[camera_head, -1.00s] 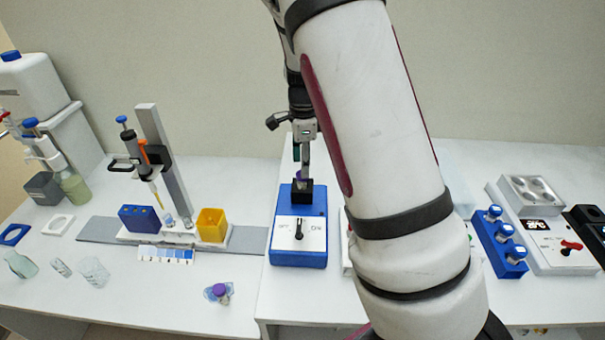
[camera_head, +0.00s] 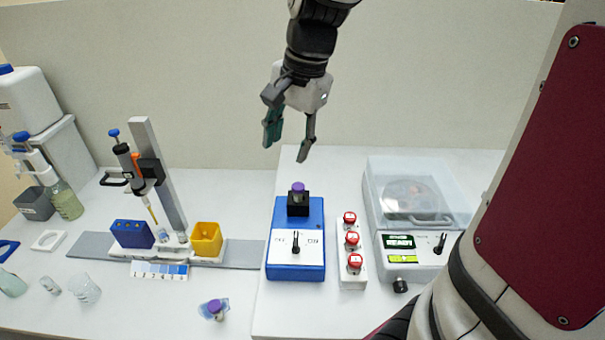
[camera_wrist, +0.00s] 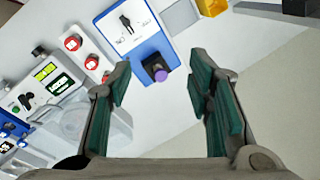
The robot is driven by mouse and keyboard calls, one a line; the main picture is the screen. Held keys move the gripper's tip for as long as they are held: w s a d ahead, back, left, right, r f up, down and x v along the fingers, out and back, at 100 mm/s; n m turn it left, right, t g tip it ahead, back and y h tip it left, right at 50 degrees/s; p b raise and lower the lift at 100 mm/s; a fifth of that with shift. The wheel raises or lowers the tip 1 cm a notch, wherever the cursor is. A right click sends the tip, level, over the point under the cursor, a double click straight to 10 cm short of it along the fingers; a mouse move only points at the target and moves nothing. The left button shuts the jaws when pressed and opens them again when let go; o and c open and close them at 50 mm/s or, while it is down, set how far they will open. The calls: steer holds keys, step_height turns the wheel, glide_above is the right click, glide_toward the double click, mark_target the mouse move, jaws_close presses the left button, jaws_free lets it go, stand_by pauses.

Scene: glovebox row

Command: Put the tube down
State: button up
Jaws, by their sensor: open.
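A purple-capped tube (camera_head: 298,187) stands in the black holder (camera_head: 298,205) on top of the blue device (camera_head: 297,262). Only its cap shows above the holder. My gripper (camera_head: 287,152) is open and empty, above and behind the device, apart from the tube. In the wrist view the open fingers of my gripper (camera_wrist: 165,85) frame the purple cap (camera_wrist: 161,76), with the blue device (camera_wrist: 152,47) beyond. A second purple-capped tube (camera_head: 215,307) is at the front of the left table on a small bluish piece.
Right of the device stand a white block with red-topped items (camera_head: 351,240) and a lidded centrifuge (camera_head: 415,200). To the left are a pipette stand (camera_head: 160,175), a blue rack (camera_head: 132,234) and a yellow box (camera_head: 206,239). The air around my gripper is clear.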

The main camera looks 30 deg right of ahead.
steer(key=s+a+r+n+t, duration=0.1)
steer(key=s+a+r+n, duration=0.1)
steer(key=s+n, duration=0.4)
steer(key=s+a+r+n+t+h, duration=0.1)
steer(key=s+a+r+n+t, duration=0.1)
steer(key=s+n, duration=0.5)
steer(key=shift+s+a, duration=0.9)
steer(key=shift+s, duration=0.3)
steer(key=shift+c, duration=0.5)
